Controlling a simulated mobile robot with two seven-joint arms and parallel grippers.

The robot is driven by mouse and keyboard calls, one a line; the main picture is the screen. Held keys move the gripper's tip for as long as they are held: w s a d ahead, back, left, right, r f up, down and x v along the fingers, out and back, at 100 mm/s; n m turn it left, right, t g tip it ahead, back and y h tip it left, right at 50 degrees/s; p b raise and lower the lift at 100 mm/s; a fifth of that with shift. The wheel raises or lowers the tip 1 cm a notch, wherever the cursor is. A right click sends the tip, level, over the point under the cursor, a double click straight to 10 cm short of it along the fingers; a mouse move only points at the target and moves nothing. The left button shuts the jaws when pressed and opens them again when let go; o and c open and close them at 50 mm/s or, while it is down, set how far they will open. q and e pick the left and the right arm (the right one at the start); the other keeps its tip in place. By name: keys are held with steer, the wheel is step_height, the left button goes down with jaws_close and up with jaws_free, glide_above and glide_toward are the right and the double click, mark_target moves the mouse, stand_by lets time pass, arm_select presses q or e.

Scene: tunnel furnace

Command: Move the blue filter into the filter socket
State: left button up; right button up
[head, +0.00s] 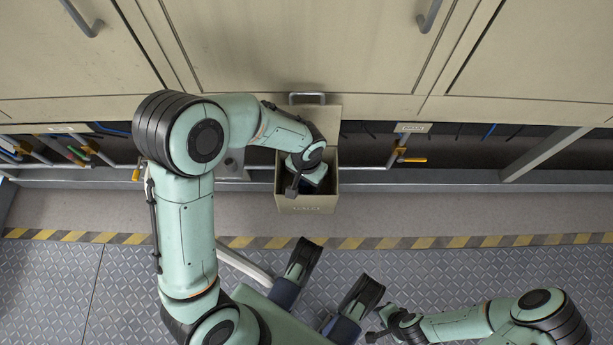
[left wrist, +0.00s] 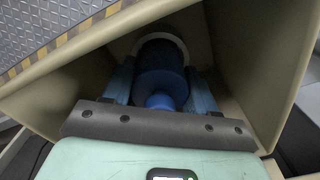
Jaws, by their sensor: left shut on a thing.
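The blue filter (left wrist: 161,87) is a rounded cylinder with a narrower knob toward my wrist. My left gripper (head: 307,185) reaches down into an open beige box, and its two blue fingers (left wrist: 161,88) are shut on the filter. The filter's far part is dark and lies at a pale round ring (left wrist: 180,45) that looks like the filter socket. I cannot tell how deep the filter sits in it. In the head view the arm hides most of the filter. My right gripper (head: 382,322) is at the lower right, away from the box; its jaws are unclear.
The beige box's front wall (head: 306,205) and side walls stand close around my left gripper. Beige cabinet panels (head: 300,50) rise behind it. Yellow-handled valves (head: 405,157) are on pipes to both sides. The patterned metal floor (head: 480,270) in front is open.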

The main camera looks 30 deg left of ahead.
arm_select(q)
steer(key=shift+f, duration=0.1)
steer(key=o, duration=1.2)
arm_select(e)
steer(key=shift+s, duration=0.1)
steer(key=s+g, duration=0.2)
steer(key=s, duration=0.2)
arm_select(q)
steer(key=shift+r+p, duration=0.75)
steer(key=shift+r, duration=0.05)
steer(key=shift+r+p, duration=1)
steer(key=shift+r, duration=0.15)
steer(key=shift+r+p, duration=1.3)
steer(key=shift+r, duration=0.3)
arm_select(e)
steer(key=w+a+r+t, duration=0.1)
steer(key=w+r+t, duration=0.3)
steer(key=w+r, duration=0.4)
steer(key=shift+w+t, duration=0.4)
steer(key=shift+w, duration=1.4)
